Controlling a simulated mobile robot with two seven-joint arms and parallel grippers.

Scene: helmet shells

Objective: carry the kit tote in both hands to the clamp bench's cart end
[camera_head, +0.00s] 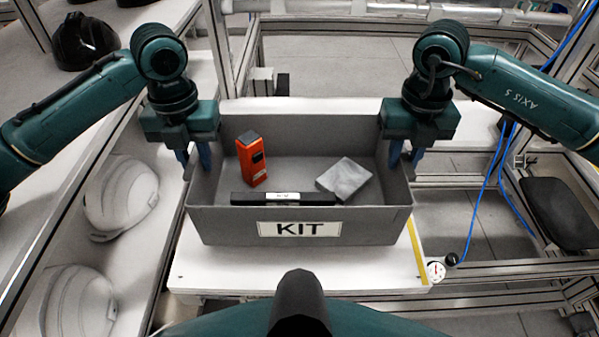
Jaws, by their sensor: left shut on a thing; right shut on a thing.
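The kit tote (235,225) is a grey open box with a KIT label on its near wall, in the middle of the head view. It holds an orange device (251,162), a grey folded cloth or block (344,178) and a dark bar with a white label (284,198). My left gripper (194,160) is shut on the tote's left wall. My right gripper (405,155) is shut on its right wall. The tote appears level, over a white surface (300,278) with a yellow strip at its right edge. I cannot tell whether it touches that surface.
White helmet shells (120,197) lie on the left bench, and a dark helmet (84,40) sits at the upper left. Metal frame rails stand behind and right. Blue hoses (487,190) hang at right, near a small gauge (436,271) and a black pad (560,212).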

